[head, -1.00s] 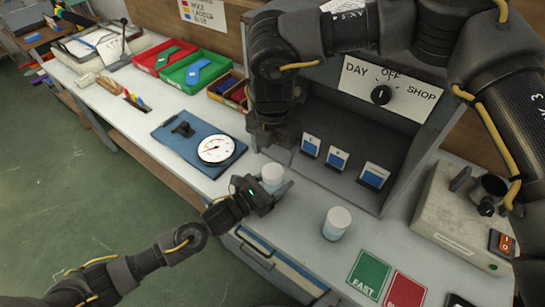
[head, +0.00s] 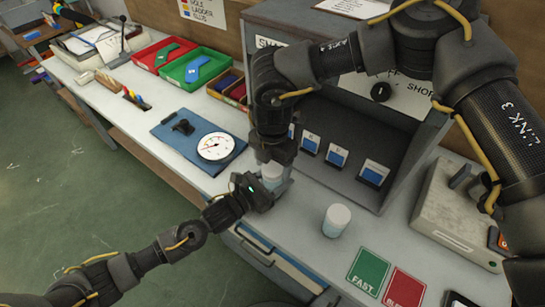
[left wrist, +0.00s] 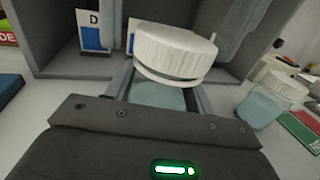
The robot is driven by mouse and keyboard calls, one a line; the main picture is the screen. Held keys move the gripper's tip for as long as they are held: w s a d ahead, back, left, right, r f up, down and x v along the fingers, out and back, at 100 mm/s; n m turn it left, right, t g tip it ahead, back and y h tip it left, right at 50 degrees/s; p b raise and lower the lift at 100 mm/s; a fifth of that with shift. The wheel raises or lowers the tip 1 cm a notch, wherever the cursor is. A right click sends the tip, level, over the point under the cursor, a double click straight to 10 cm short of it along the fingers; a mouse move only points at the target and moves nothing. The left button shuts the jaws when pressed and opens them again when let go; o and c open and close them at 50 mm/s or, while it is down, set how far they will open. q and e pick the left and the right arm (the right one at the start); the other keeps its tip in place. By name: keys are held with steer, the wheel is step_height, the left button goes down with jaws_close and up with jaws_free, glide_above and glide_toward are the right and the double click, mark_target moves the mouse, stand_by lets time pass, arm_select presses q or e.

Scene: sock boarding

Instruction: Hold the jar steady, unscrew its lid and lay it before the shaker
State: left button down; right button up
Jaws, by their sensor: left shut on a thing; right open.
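The jar (head: 271,184), pale blue-grey with a white lid (left wrist: 176,52), stands at the bench's front edge. My left gripper (head: 268,190) is shut around its body, which also shows in the left wrist view (left wrist: 158,95). The lid sits on top of the jar. My right gripper (head: 275,160) is open and points down just over the lid; its fingers appear on either side of the lid in the left wrist view. Contact cannot be told. The likely shaker is the pale box (head: 440,212) with a dark clamp at right, partly hidden by my right arm.
A second white-lidded jar (head: 336,220) stands to the right, near green (head: 368,272) and red cards (head: 404,288). A grey booth (head: 345,185) with blue sample cards stands behind. A blue mat (head: 172,133) with a dial lies left.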

arm_select(q)
steer(key=shift+f, duration=0.2)
arm_select(e)
steer(key=shift+f, duration=0.1)
steer(key=c, duration=1)
steer(key=n, duration=1.3)
steer(key=shift+n, duration=0.4)
steer(key=n, duration=0.6)
steer(key=shift+r, duration=0.35)
steer(key=shift+r, duration=0.85)
